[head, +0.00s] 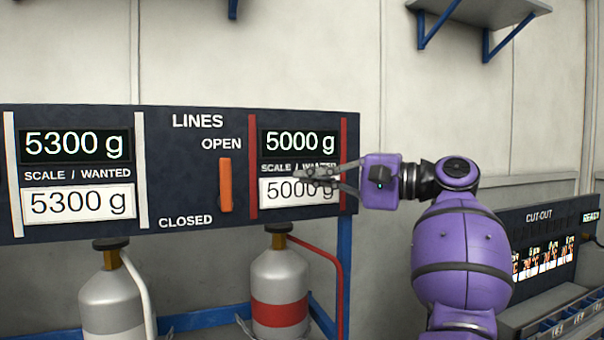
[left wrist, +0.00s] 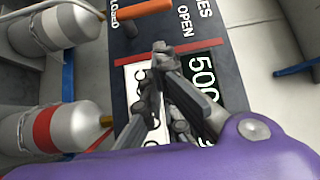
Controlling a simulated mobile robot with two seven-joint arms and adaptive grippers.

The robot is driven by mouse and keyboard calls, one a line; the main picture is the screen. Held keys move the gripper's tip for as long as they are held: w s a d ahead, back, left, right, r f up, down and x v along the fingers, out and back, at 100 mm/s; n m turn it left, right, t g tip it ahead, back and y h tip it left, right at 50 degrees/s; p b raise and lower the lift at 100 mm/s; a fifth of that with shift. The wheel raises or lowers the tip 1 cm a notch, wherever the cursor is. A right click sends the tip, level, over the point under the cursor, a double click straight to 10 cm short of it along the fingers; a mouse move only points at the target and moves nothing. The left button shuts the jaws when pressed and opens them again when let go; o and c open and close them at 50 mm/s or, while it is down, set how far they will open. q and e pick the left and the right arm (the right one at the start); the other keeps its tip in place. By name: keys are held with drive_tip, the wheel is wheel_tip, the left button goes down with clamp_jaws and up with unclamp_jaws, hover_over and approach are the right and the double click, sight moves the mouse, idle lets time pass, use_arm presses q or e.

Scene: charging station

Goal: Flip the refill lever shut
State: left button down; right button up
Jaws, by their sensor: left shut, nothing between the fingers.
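The orange refill lever (head: 225,185) stands upright on the dark panel, between the words OPEN above and CLOSED below. Part of its orange bar (left wrist: 150,7) shows at the top edge of the left wrist view. I cannot tell which end it pivots on. My left gripper (head: 304,175) is shut and empty in front of the right-hand 5000 g displays, to the right of the lever and apart from it. Its fingers also show in the left wrist view (left wrist: 160,48), covering part of the displays. My right gripper is not in view.
The panel (head: 180,185) reads 5300 g on both left displays and 5000 g on both right ones. Below hang or stand a grey bottle (head: 112,298) and a red-banded bottle (head: 280,310) with hoses. A cut-out station (head: 548,215) stands at the right. Shelves are above.

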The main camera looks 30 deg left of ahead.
sight(226, 185)
use_arm(q)
drive_tip(key=a, duration=0.2)
drive_tip(key=a+p, duration=0.1)
drive_tip(key=a, duration=0.2)
drive_tip(key=s+a+p, duration=0.1)
drive_tip(key=a, duration=0.1)
drive_tip(key=shift+a+r, duration=0.35)
drive_tip(key=shift+s+a+p, duration=0.75)
drive_tip(key=shift+s+a, duration=0.05)
drive_tip(key=shift+a, duration=0.1)
drive_tip(key=shift+s+a, duration=0.2)
drive_tip(key=shift+s, duration=0.15)
drive_tip(key=shift+s+a+f+p, duration=0.25)
drive_tip(key=shift+p, duration=0.05)
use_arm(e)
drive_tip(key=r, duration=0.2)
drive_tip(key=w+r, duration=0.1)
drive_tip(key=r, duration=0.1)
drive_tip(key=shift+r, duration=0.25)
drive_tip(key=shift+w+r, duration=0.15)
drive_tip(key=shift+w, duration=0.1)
use_arm(q)
drive_tip(key=shift+a, duration=0.15)
